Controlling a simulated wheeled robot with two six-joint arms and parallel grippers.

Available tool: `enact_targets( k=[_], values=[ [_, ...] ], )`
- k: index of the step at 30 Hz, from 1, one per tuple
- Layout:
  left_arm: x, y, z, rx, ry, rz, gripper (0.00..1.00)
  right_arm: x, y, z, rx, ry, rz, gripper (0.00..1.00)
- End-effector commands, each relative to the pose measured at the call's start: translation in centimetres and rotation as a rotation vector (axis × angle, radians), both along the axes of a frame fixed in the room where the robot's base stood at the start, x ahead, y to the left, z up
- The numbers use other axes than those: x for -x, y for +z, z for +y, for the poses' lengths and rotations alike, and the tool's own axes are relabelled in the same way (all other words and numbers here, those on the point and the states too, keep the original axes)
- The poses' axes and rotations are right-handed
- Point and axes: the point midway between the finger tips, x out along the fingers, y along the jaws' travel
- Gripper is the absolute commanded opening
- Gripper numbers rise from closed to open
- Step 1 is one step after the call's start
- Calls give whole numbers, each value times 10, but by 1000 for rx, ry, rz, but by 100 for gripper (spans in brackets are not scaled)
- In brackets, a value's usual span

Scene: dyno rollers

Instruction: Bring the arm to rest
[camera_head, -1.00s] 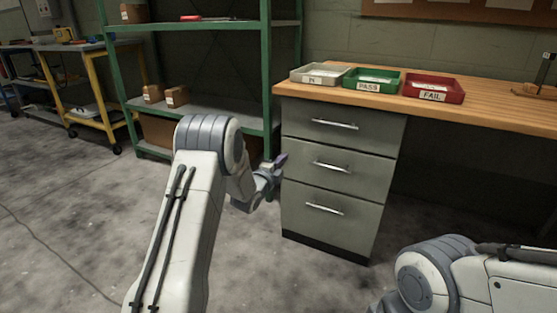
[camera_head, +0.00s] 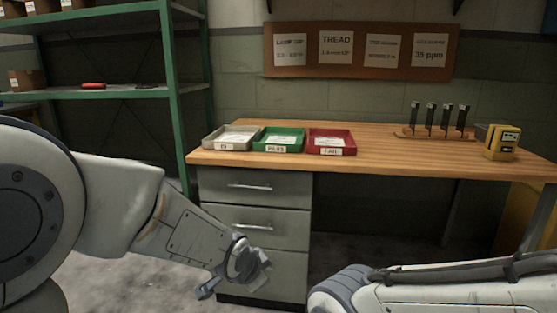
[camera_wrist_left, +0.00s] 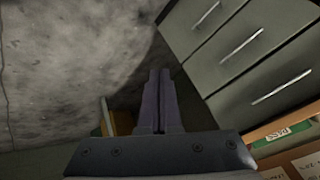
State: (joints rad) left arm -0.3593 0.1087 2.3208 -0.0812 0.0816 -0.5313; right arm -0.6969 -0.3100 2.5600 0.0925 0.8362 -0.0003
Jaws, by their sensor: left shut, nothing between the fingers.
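My left arm comes in from the left in the head view. Its gripper (camera_head: 236,281) hangs low in front of the grey drawer cabinet (camera_head: 256,217), below the worktop. In the left wrist view the two fingers of my left gripper (camera_wrist_left: 160,100) are together with nothing between them. The cabinet drawers (camera_wrist_left: 235,50) show to the right of the fingers there, apart from them. My right arm (camera_head: 440,290) lies across the lower right of the head view; its gripper is out of the picture.
A wooden workbench (camera_head: 380,150) carries a grey IN tray (camera_head: 231,138), a green PASS tray (camera_head: 279,140) and a red FAIL tray (camera_head: 331,143). A rack of dark upright tools (camera_head: 437,122) and a yellow device (camera_head: 501,142) stand at right. A green shelf (camera_head: 172,100) stands at left.

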Motion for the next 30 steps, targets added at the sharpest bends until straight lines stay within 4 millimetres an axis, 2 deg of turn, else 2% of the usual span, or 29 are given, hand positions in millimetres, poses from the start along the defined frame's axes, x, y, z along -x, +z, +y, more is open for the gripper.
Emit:
enact_targets(
  k=[1,3,6,8,12,15,20,30],
  values=[
    [39,14,-10,21,26,91,0,0,11,0,0,0,0,69],
    [87,18,-13,36,82,219,0,0,18,0,0,0,0,69],
    [150,25,-12,33,154,379,0,0,25,0,0,0,0,69],
    [184,29,-8,22,195,462,0,0,30,0,0,0,0,69],
    [258,41,9,-26,282,633,0,0,39,0,0,0,0,69],
    [256,75,9,-29,295,640,0,0,75,0,0,0,0,69],
    [256,120,9,-29,295,639,0,0,119,0,0,0,0,69],
    [255,236,9,-28,293,637,0,0,235,0,0,0,0,69]
  ],
)
